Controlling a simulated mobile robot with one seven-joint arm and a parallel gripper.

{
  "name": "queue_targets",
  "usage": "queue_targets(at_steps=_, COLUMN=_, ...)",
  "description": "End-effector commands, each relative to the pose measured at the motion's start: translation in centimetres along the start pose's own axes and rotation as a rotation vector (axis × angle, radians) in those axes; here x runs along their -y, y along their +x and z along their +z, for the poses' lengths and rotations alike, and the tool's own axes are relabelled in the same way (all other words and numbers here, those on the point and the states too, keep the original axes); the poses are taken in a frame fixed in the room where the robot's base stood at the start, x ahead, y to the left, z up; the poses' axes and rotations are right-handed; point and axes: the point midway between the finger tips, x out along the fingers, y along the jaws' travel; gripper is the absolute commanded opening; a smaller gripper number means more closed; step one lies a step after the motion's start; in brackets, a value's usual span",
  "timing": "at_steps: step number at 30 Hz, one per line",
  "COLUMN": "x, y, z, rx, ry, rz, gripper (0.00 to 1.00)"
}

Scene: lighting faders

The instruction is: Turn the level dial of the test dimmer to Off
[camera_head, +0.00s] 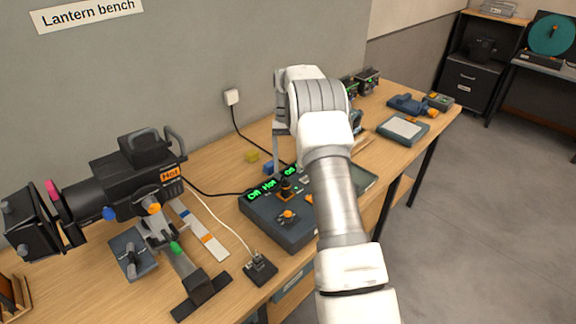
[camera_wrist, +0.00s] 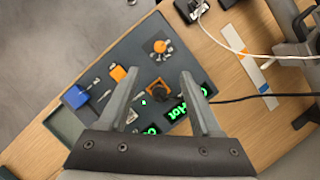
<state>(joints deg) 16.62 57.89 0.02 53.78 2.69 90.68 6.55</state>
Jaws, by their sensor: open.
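The test dimmer is probably the dark blue-grey box (camera_head: 262,212) on the bench, with glowing green characters on its rear edge. In the wrist view, the box (camera_wrist: 125,55) fills the middle. It carries a black round knob (camera_wrist: 159,92) on an orange base and an orange-topped knob (camera_wrist: 160,46) with marks around it. I cannot read which one is the level dial. My gripper (camera_wrist: 160,72) is open and empty. Its fingers are spread on either side of the black knob in the picture, seemingly above the panel; contact is not visible. In the head view my arm hides the box's right part.
A stage lantern (camera_head: 120,180) on a stand is at the left. A small black socket box (camera_head: 260,268) with a white cable lies in front of the dimmer. A blue block (camera_wrist: 76,97) and an orange part (camera_wrist: 118,73) are on the panel's left side in the wrist view.

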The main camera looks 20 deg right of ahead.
Motion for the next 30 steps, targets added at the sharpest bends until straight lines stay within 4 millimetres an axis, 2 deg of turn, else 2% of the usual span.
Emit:
queue_targets(at_steps=1, x=0.0, y=-0.8, z=0.5, rx=0.0, ry=0.0, rz=0.0, gripper=0.65)
queue_targets(at_steps=7, x=0.1, y=-1.8, z=1.2, rx=0.0, ry=-0.001, rz=0.001, gripper=0.65)
queue_targets(at_steps=26, x=0.1, y=-2.1, z=1.4, rx=-0.003, ry=-0.003, rz=0.001, gripper=0.65)
queue_targets(at_steps=30, x=0.7, y=-3.6, z=2.6, rx=-0.036, ry=-0.017, rz=0.003, gripper=0.65)
